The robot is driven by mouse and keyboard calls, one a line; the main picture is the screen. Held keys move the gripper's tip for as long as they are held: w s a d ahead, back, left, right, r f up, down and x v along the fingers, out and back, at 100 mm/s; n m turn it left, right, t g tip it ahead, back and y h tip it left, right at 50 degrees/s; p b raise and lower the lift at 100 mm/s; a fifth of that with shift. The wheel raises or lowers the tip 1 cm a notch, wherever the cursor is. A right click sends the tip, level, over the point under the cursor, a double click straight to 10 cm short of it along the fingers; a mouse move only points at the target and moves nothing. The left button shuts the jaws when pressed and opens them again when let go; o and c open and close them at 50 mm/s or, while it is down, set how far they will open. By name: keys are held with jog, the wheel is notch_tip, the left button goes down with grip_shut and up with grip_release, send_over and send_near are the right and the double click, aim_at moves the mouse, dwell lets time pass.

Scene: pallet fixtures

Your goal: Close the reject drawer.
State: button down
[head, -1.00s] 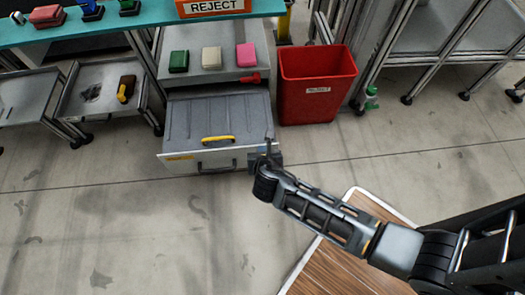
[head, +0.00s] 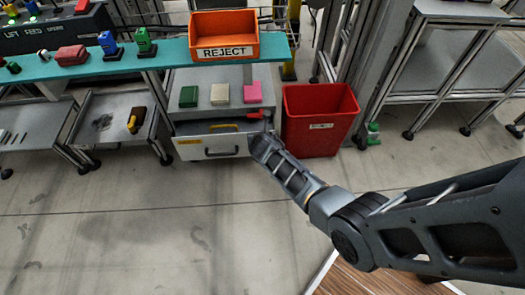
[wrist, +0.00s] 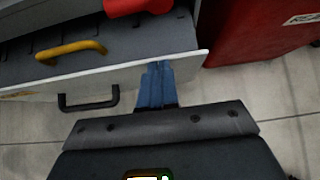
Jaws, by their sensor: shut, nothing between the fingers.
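The reject drawer (head: 208,147), with a pale front panel and a dark bar handle, sits low under the bench and stands partly open. A strip of its dark grey interior shows behind the front. In the wrist view the drawer front (wrist: 115,75) crosses the upper part, with its dark handle (wrist: 88,98) at left. My gripper (wrist: 157,84) is shut and empty, its blue fingertips at the right end of the drawer front, seemingly touching it. In the head view my gripper (head: 262,139) is at the drawer's right end, its fingers mostly hidden by the wrist.
A yellow-handled item (head: 222,127) lies in the drawer. A red bin (head: 318,122) stands close to the right. An orange REJECT tray (head: 224,38) is on the teal shelf. Floor in front is clear.

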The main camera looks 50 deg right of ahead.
aim_at(260, 129)
jog(key=shift+w+d+f, duration=0.1)
jog(key=shift+w+d, duration=1.2)
jog(key=shift+d, duration=0.05)
jog(key=shift+s+a, duration=0.1)
